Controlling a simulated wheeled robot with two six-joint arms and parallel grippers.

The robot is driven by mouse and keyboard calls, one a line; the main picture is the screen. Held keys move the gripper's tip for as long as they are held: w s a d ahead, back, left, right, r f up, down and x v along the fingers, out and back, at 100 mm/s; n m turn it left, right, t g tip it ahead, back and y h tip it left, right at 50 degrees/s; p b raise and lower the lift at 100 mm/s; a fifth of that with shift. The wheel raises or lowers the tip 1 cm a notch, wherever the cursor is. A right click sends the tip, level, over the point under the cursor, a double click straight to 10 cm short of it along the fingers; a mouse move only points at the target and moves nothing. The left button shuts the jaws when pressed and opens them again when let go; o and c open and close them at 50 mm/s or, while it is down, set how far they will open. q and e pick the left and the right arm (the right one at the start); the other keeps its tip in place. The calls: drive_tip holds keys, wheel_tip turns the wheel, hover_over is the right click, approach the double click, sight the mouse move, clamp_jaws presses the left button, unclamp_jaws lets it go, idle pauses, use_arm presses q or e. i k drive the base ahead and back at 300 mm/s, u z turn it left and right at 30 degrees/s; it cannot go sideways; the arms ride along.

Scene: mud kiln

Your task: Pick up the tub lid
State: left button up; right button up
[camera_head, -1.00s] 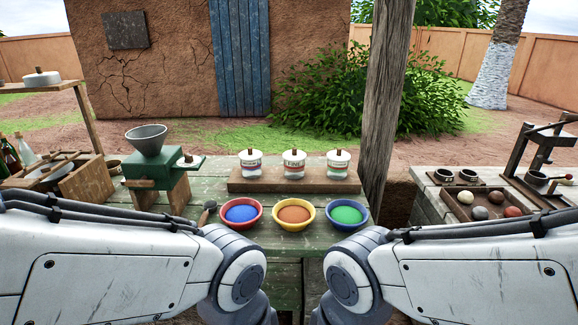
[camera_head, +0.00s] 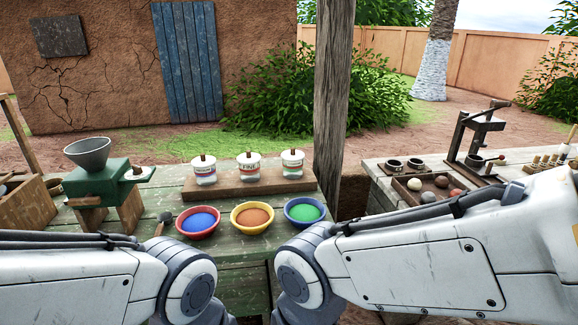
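Three small white tubs with labels stand in a row on a wooden board (camera_head: 228,187) at the back of the green table: a left tub (camera_head: 205,175), a middle tub (camera_head: 248,171) and a right tub (camera_head: 291,168). Each is topped by a white lid with a brown knob: the left lid (camera_head: 203,162), the middle lid (camera_head: 248,158) and the right lid (camera_head: 292,155). All three lids sit on their tubs. Both of my arms reach in at the bottom, in front of the tubs. Neither gripper is in view.
Bowls of blue (camera_head: 199,221), orange (camera_head: 252,217) and green (camera_head: 305,212) powder stand in front of the board. A green grinder (camera_head: 97,180) with a funnel is at left. A wooden post (camera_head: 332,100) rises behind right. A second table (camera_head: 377,177) holds a tray of balls (camera_head: 400,190).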

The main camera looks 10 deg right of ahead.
sight(293, 154)
drive_tip(key=z, duration=0.2)
drive_tip(key=k, duration=0.4)
drive_tip(key=z, duration=1.05)
drive_tip(key=i, duration=1.05)
drive_tip(key=u, duration=1.15)
drive_tip(key=i, duration=0.95)
drive_tip(key=u, duration=0.95)
